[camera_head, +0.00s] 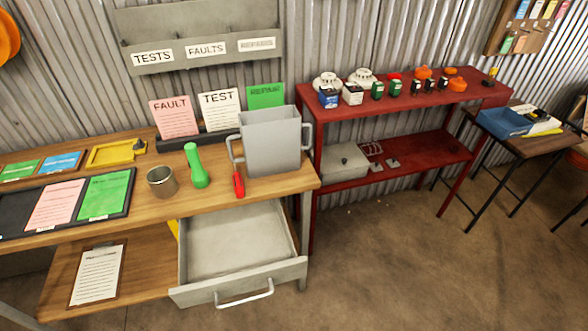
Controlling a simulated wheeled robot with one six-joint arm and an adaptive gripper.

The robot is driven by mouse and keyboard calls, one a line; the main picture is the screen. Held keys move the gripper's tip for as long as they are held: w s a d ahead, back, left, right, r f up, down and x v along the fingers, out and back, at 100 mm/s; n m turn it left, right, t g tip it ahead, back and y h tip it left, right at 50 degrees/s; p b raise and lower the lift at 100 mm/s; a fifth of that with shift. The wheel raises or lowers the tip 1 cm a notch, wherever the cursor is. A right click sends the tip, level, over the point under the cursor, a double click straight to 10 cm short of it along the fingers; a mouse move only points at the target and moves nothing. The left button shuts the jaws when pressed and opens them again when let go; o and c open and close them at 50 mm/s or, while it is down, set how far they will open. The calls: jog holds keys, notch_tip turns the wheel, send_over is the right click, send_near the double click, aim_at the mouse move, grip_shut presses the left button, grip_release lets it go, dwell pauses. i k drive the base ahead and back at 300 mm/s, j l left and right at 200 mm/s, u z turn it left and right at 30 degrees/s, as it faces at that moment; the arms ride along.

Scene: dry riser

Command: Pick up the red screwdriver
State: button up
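The red screwdriver (238,184) lies or stands on the wooden workbench (215,194), close to the left front of a grey two-handled box (271,147). It is near the bench's front edge, above the open drawer (240,240). Its red handle shows; its shaft is hard to make out against the box. A green torch-like object (195,166) is on the bench to its left. My gripper is not in view.
A metal cup (162,181) stands left of the green object. The empty grey drawer sticks out below the bench front. A red shelf (400,110) with detectors and small boxes stands to the right. Floor (400,260) in front of that shelf is clear.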

aim_at(239, 189)
jog(key=j+z, duration=0.25)
jog(key=j, duration=0.35)
jog(key=j+z, duration=0.25)
jog(key=j, duration=0.35)
jog(key=j+z, duration=0.3)
jog(key=j, duration=0.3)
jog(key=k+j+z, duration=0.25)
jog(key=j, duration=0.3)
jog(key=i+j, duration=0.05)
jog(key=i, duration=0.05)
